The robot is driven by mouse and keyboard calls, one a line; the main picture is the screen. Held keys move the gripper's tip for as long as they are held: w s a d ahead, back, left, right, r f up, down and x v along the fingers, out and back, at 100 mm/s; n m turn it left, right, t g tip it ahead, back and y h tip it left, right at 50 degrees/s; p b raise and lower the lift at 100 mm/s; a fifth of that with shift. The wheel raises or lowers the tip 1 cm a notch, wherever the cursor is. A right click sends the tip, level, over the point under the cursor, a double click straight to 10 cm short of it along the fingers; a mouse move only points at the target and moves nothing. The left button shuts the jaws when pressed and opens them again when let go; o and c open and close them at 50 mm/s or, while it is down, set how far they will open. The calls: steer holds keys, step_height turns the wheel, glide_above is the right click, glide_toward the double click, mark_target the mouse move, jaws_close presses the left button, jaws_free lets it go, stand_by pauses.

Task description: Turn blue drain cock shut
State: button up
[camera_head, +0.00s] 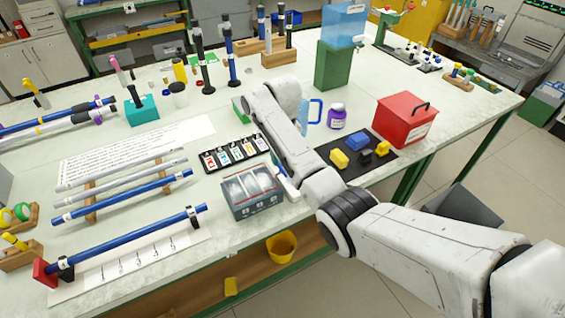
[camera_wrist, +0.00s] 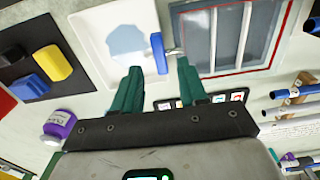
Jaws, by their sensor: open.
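The blue drain cock (camera_wrist: 159,53) shows in the wrist view as a short blue lever on a thin metal stem. The stem points right, toward a clear box (camera_wrist: 265,70) with grey dividers. The lever appears between and a little beyond the tips of my open gripper (camera_wrist: 160,72), whose two green fingers are spread either side. I see no contact, and the depth is hard to judge. In the head view the clear box (camera_head: 252,207) stands near the table's front edge; my arm hides my fingertips, and I cannot make out the cock clearly.
A white tray (camera_wrist: 85,23) with a pale blue patch lies left of the cock in the wrist view.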

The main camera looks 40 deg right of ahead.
step_height(320, 180, up, 7)
steer(key=shift+f, duration=0.2)
stand_by(0.6)
steer(key=s+a+f+n, duration=0.1)
steer(key=s+a+f, duration=1.1)
steer(key=s+f, duration=0.15)
steer(key=s+a+f, duration=0.1)
steer(key=s+a, duration=0.1)
steer(key=s, duration=0.9)
steer(key=s+a+f+n+t+b, duration=0.1)
steer(key=s+a, duration=0.1)
steer(key=s, duration=0.8)
steer(key=shift+s+f+n, duration=0.15)
steer(key=shift+s+n, duration=0.15)
steer(key=shift+s, duration=0.05)
